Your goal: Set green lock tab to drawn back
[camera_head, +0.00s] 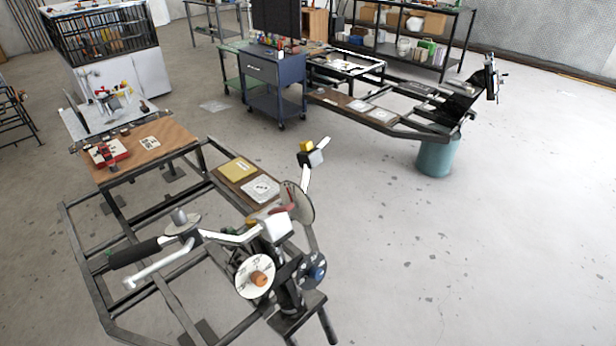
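A mechanism stands at the front of a dark metal frame (85,240). It has a white disc with an orange hub (258,279), a blue knob (318,272), grey discs and white bent links (230,237). A white lever with a yellow-tipped end (306,147) rises at its upper right. A black cylinder (135,252) lies at its left, beside a white bar (160,266). A tiny greenish spot shows near the cylinder's left end; I cannot tell whether it is the green lock tab or how it is set. My gripper is not in view.
A wooden board with a red item (108,153) lies behind the frame. A yellow plate (238,169) and a grey plate (261,188) sit on a plank. A blue cart (276,82), a second frame and a teal drum (436,157) stand farther back. The floor at right is clear.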

